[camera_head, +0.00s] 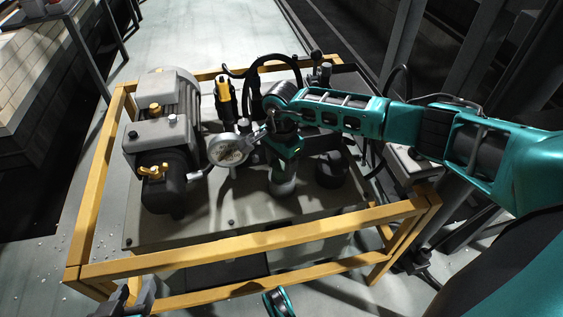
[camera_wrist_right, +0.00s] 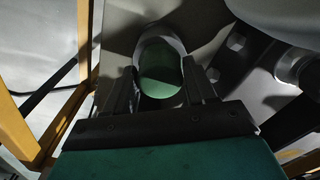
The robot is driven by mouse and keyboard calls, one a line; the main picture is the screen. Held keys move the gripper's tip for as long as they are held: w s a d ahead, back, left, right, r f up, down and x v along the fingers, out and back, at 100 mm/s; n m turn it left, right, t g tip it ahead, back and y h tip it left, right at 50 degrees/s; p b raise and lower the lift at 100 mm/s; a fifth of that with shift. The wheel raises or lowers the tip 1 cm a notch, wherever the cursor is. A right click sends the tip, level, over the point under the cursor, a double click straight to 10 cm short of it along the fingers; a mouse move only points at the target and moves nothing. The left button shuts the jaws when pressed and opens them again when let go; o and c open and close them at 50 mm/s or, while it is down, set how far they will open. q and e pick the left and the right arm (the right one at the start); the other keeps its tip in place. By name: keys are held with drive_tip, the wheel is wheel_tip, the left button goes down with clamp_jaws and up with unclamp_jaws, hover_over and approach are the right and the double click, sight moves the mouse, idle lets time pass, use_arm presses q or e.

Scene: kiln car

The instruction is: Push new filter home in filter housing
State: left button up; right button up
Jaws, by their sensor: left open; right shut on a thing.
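My right gripper (camera_head: 284,158) points down over the middle of the power unit's top plate. In the right wrist view its two dark fingers (camera_wrist_right: 160,82) stand on either side of a rounded piece with a pale rim and green face, which I take as the new filter (camera_wrist_right: 160,70). In the head view a pale grey-green cylinder (camera_head: 283,185) shows just below the gripper. The gripper covers its top, so I cannot tell filter from filter housing there, nor how deep the filter sits. My left gripper (camera_head: 128,298) is open and empty at the bottom left edge, partly cut off.
A yellow frame (camera_head: 250,262) rings the unit. A grey motor and pump (camera_head: 165,130) stand left, a round gauge (camera_head: 229,150) and yellow-handled part (camera_head: 226,100) nearer the gripper. A black cylinder (camera_head: 331,171) stands close right. Bare plate (camera_head: 225,220) lies in front.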

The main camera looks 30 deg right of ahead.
drive_tip(key=o, duration=1.4)
drive_tip(key=shift+f, duration=0.1)
